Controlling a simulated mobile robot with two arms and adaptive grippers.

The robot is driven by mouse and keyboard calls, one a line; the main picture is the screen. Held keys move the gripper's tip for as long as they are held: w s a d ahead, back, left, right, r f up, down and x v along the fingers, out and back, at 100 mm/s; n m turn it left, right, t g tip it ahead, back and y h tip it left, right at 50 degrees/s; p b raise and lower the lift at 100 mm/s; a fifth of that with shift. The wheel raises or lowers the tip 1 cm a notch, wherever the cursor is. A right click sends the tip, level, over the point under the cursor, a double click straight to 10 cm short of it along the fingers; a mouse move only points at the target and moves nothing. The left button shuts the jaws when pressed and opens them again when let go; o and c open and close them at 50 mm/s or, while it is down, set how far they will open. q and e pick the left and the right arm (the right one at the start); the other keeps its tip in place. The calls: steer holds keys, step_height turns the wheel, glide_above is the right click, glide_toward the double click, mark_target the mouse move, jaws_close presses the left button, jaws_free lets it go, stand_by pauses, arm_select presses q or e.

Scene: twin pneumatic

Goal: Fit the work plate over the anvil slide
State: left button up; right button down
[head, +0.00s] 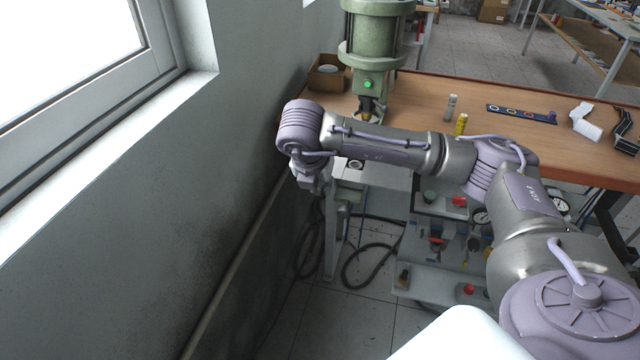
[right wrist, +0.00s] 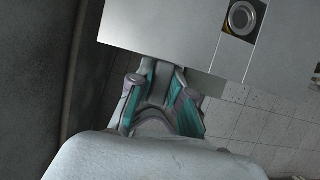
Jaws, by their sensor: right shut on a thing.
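My right gripper (head: 310,182) is at the left, by the wall, below the front of the bench; the arm hides part of the area behind it. In the right wrist view my right gripper (right wrist: 162,76) is shut at the lower edge of a flat light grey plate (right wrist: 165,32), which looks like the work plate. The fingertips are partly hidden at that edge. Whether plate and slide touch is unclear. My left gripper is out of view.
A green press (head: 375,35) stands on the wooden bench (head: 440,95), with a cardboard box (head: 328,75) beside it. The wall (head: 245,110) is close on the left. Hoses (head: 372,270) hang below.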

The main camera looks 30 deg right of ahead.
steer(key=shift+f+b, duration=0.15)
steer(key=shift+b, duration=0.15)
stand_by(0.4)
steer(key=c, duration=1)
jaws_free()
steer(key=v, duration=1.2)
